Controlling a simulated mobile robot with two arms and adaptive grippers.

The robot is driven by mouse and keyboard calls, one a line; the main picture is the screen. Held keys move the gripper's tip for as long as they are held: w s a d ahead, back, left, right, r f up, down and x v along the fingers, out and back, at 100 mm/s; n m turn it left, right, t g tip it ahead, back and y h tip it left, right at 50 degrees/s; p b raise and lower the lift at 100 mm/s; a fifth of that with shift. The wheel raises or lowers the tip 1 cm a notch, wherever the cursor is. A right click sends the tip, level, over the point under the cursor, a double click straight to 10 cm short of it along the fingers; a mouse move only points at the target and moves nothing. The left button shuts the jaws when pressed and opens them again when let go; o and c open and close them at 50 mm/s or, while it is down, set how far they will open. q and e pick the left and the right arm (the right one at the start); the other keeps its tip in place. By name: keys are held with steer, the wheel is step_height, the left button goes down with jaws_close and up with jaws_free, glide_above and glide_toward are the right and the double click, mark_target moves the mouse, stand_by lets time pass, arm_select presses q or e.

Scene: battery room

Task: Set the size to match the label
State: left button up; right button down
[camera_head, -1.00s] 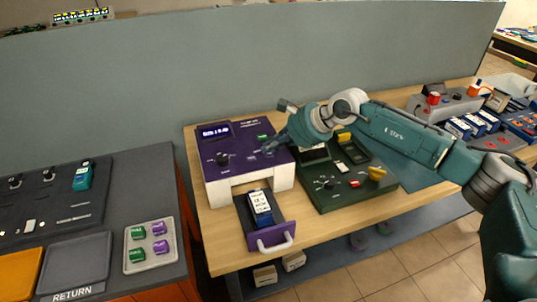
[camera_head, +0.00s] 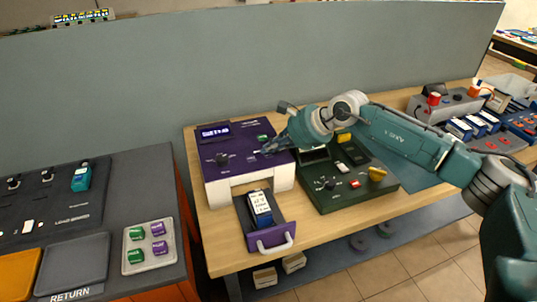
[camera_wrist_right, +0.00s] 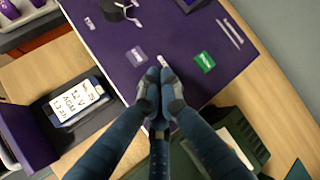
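The purple tester (camera_head: 240,160) stands on the wooden bench with a lit display (camera_head: 214,132), a dark knob (camera_head: 222,159) and a green button (camera_head: 263,138). The wrist view shows the knob (camera_wrist_right: 115,9), a pale purple button (camera_wrist_right: 136,56) and the green button (camera_wrist_right: 204,61). A labelled battery (camera_head: 260,208) lies in the open drawer (camera_head: 270,240); its white label (camera_wrist_right: 78,103) shows large in the wrist view. My right gripper (camera_head: 266,150) is over the tester's top, right of the knob, its fingertips (camera_wrist_right: 162,84) together and empty. Contact is unclear. My left gripper is out of view.
A dark green device (camera_head: 345,190) stands close right of the tester. A tray (camera_head: 150,246) of green and purple blocks sits on the left table. A grey partition (camera_head: 240,65) rises behind. More batteries (camera_head: 465,127) stand at the right.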

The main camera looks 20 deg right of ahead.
mark_target(270, 156)
steer(key=shift+r, duration=0.75)
steer(key=shift+r+p, duration=0.1)
steer(key=shift+p, duration=0.2)
steer(key=shift+r+p, duration=1.1)
steer(key=shift+r, duration=1.3)
